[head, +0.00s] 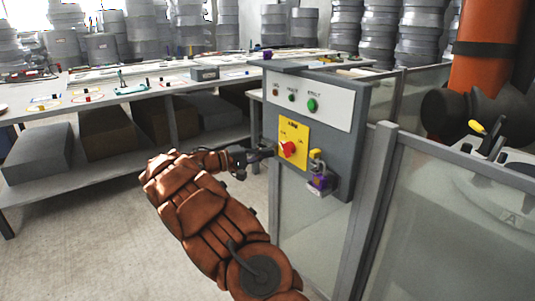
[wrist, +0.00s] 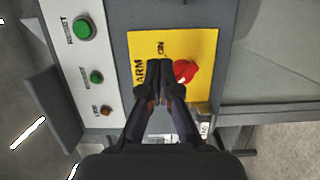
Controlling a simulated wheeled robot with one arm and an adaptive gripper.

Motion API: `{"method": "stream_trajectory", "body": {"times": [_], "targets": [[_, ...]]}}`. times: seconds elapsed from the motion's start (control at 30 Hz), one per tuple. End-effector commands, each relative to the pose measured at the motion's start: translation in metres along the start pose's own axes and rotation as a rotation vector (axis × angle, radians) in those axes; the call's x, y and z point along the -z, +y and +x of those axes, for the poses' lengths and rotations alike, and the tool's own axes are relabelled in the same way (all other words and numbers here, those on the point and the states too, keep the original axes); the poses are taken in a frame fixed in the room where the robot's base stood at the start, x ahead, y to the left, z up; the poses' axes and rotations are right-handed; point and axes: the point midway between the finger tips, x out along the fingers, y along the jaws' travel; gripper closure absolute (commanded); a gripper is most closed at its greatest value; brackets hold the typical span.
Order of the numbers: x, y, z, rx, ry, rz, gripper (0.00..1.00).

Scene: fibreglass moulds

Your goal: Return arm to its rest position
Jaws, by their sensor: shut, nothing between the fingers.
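My gripper (head: 262,153) is at the end of my orange-brown arm, beside the left edge of a grey control box. In the wrist view my gripper (wrist: 160,68) is shut and empty, its tips in front of the yellow plate (wrist: 205,45), just left of the red rotary switch (wrist: 185,71). I cannot tell whether the tips touch the plate. In the head view the red switch (head: 288,149) sits on the yellow plate (head: 293,132), below a white panel (head: 310,98) with green buttons. A purple padlock (head: 320,181) hangs at the lower right of the box.
A long white table (head: 95,92) with small tools stands at the left, with dark boxes (head: 110,132) on its lower shelf. A clear-panelled fence (head: 450,200) and an orange robot arm (head: 485,70) are at the right. The floor (head: 100,245) at the left is clear.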

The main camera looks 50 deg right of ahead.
Motion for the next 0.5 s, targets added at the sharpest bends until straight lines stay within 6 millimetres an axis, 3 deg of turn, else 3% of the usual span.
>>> {"method": "stream_trajectory", "body": {"times": [0.37,0.5], "targets": [[0.000,0.000,0.000,0.000,0.000,0.000,1.00],[-0.010,0.004,-0.002,0.021,-0.010,-0.009,1.00]]}}
